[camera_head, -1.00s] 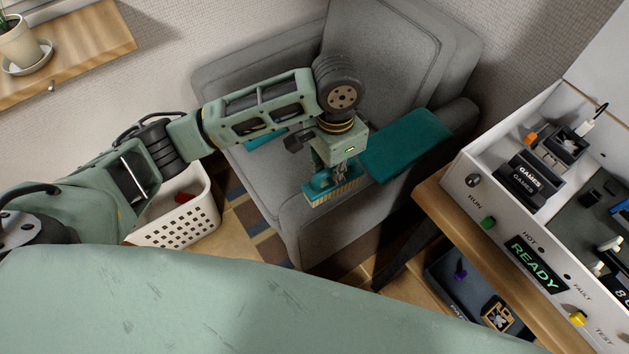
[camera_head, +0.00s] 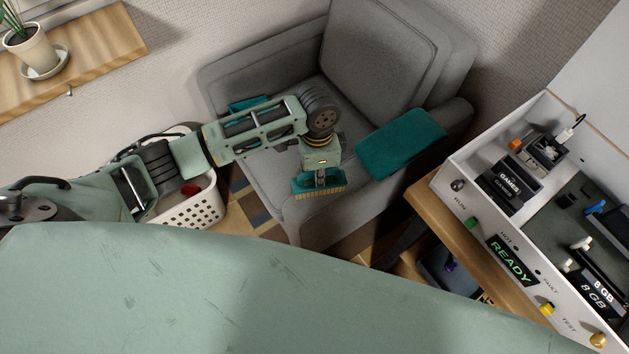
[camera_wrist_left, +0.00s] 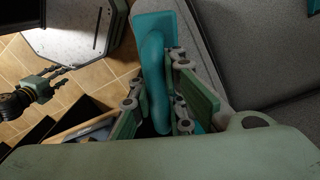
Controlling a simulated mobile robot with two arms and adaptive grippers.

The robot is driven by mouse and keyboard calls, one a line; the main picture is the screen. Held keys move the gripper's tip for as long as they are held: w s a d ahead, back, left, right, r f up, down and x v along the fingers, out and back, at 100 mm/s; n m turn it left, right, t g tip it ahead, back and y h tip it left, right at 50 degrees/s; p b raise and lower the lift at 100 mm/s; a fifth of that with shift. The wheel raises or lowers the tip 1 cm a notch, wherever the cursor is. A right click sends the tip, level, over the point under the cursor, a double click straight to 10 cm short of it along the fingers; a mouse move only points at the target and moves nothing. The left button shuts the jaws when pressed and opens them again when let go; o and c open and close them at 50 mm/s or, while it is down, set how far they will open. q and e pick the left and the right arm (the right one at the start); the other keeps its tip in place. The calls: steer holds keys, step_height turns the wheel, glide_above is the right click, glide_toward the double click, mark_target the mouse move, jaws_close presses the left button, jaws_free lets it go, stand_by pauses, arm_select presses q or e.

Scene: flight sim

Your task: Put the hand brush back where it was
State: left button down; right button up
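The teal hand brush (camera_head: 318,187) hangs from my left gripper (camera_head: 321,177) in the head view, bristles level and facing the camera, in front of the grey armchair. In the left wrist view the brush (camera_wrist_left: 152,55) lies between the left gripper's green finger pads (camera_wrist_left: 155,103), which close on it from both sides. Its lower part is partly hidden by the fingers and my green arm part. What looks like my right gripper (camera_wrist_left: 58,84) shows at the left of the left wrist view, its fingers apart and empty.
The grey armchair (camera_head: 265,160) has teal armrest covers (camera_head: 400,143). A white basket (camera_head: 195,208) stands left of it. A wooden sill (camera_head: 100,50) holds a potted plant (camera_head: 28,48), with a small peg (camera_head: 70,91) below. A white console (camera_head: 480,225) stands on a wooden table at right.

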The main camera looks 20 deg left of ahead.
mark_target(314, 184)
arm_select(q)
steer(key=shift+w+a+f, duration=0.25)
steer(key=shift+a+f, duration=0.2)
steer(key=shift+a, duration=0.05)
steer(key=shift+f, duration=1.9)
steer(key=shift+f, duration=0.15)
steer(key=c, duration=1.8)
jaws_free()
steer(key=shift+o, duration=0.2)
steer(key=r, duration=0.8)
steer(key=w+r, duration=0.1)
steer(key=r, duration=0.3)
steer(key=shift+a+r, duration=0.15)
steer(key=shift+a, duration=0.05)
steer(key=shift+s, duration=0.1)
